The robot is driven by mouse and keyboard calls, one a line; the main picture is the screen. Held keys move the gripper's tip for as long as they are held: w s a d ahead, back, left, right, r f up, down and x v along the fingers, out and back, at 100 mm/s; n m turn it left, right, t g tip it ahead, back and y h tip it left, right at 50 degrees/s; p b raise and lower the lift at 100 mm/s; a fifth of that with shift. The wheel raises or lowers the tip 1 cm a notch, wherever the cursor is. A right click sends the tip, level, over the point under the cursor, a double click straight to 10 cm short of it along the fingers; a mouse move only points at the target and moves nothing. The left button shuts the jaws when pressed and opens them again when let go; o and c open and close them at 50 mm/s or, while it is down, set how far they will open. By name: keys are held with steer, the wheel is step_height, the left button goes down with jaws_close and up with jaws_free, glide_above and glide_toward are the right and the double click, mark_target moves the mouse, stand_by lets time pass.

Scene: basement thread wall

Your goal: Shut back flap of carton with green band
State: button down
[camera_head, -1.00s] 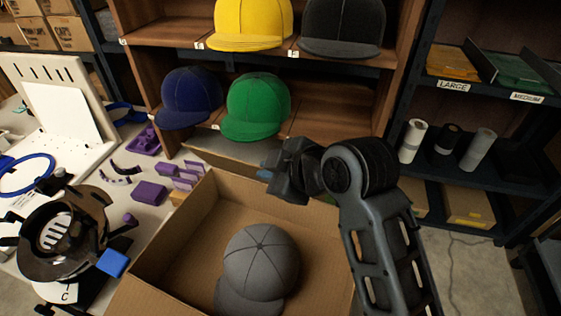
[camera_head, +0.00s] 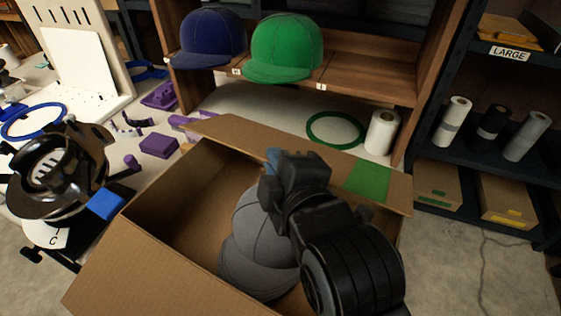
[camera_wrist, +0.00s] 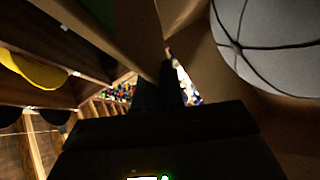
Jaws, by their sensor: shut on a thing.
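The open carton (camera_head: 122,258) stands in front of the bench, with a grey cap (camera_head: 258,262) inside. Its back flap (camera_head: 240,136) runs along the far side and is not down over the opening; its exact tilt is hard to tell. The green band (camera_head: 368,181) shows on the flap's right part. My gripper (camera_head: 274,158) is at the flap's middle, shut on it, with the fingertips mostly hidden behind my wrist. In the wrist view, the dark fingers (camera_wrist: 167,84) meet a cardboard edge, and the grey cap (camera_wrist: 265,40) lies at the upper right.
A green cap (camera_head: 285,48) and a navy cap (camera_head: 209,37) sit on the shelf behind. A green ring (camera_head: 335,130) and a white roll (camera_head: 382,133) stand behind the flap. Dark shelving (camera_head: 470,165) is at right.

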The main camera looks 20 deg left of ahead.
steer(key=shift+f, duration=0.1)
stand_by(0.4)
steer(key=c, duration=1.3)
jaws_free()
steer(key=shift+s, duration=0.1)
steer(key=shift+v, duration=3.8)
steer(key=shift+c, duration=0.3)
